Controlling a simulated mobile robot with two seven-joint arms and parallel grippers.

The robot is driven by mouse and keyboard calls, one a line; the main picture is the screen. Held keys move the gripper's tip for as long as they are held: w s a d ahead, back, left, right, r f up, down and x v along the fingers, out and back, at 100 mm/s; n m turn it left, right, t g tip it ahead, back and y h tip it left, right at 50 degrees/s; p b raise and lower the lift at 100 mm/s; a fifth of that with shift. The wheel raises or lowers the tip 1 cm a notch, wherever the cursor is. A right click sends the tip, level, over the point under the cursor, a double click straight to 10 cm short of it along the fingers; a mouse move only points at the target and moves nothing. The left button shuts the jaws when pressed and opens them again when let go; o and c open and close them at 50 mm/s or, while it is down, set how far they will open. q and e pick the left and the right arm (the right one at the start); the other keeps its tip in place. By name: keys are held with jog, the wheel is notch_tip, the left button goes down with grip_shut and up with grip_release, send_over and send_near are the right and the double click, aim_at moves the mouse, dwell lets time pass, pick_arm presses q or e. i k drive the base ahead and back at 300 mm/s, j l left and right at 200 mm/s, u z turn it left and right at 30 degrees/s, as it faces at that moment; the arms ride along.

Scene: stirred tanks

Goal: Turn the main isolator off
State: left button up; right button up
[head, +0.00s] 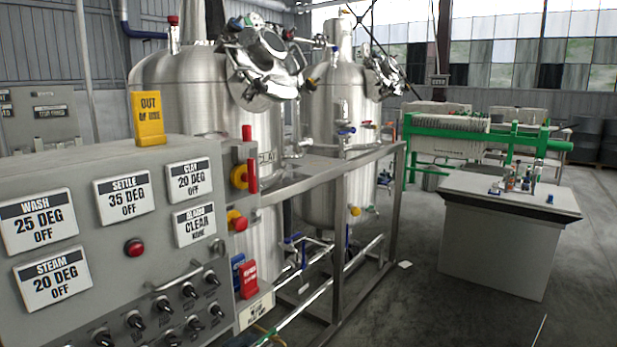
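A grey control panel (110,235) fills the lower left of the head view. On its right side face is a red and yellow rotary switch (240,177) with an upright red handle (250,160), which looks like the main isolator. Below it is a smaller red and yellow knob (236,220). No readable label shows which of them is the main isolator. Neither of my grippers is in view.
A yellow "OUT OF USE" sign (150,118) stands on the panel top. Steel tanks (205,90) and a metal frame (335,170) stand right behind the panel. A white bench (500,240) with small bottles is at right.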

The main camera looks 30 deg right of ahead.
aim_at(242, 176)
jog(key=z, duration=0.75)
